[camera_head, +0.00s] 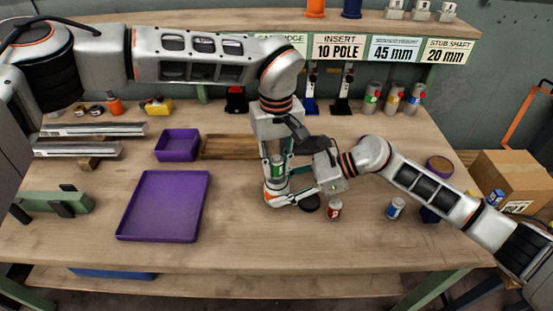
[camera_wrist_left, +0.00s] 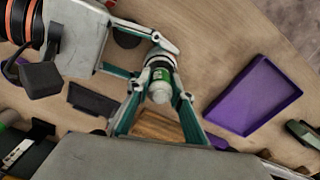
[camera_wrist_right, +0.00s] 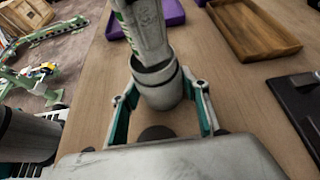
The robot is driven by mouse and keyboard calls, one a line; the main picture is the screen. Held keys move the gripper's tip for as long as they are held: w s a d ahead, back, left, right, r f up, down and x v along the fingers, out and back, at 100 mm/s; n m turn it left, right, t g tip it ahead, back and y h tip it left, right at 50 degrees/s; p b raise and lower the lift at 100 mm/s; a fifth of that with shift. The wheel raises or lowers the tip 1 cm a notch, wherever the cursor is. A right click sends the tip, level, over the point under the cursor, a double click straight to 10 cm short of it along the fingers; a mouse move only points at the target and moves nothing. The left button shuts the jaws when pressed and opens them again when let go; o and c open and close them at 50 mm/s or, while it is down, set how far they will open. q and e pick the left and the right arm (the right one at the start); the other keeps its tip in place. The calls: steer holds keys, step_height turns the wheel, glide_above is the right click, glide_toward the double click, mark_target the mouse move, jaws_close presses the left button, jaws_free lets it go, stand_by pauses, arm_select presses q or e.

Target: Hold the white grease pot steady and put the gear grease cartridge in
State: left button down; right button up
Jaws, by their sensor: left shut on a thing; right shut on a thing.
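The white grease pot (camera_head: 276,187) stands near the table's middle; in the right wrist view (camera_wrist_right: 161,88) it shows as a pale cylinder with a dark rim. My right gripper (camera_head: 277,198) is shut around it from the right, fingers on both sides (camera_wrist_right: 162,105). The gear grease cartridge (camera_head: 278,167), pale with a green band, is upright above the pot. My left gripper (camera_head: 277,162) is shut on it from above; the left wrist view shows its end (camera_wrist_left: 159,92). The cartridge's lower end meets the pot's mouth; how deep it sits is hidden.
A black disc (camera_head: 309,203), a red-labelled can (camera_head: 335,210) and a blue-labelled can (camera_head: 396,208) stand right of the pot. A purple tray (camera_head: 165,236), a purple bin (camera_head: 177,145) and a wooden tray (camera_head: 228,147) lie left. The front table middle is clear.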

mark_target(277, 157)
arm_select(q)
steer(key=shift+f, duration=0.3)
steer(key=c, duration=1.7)
jaws_free()
step_height(277, 157, up, 12)
steer(key=shift+r, duration=0.1)
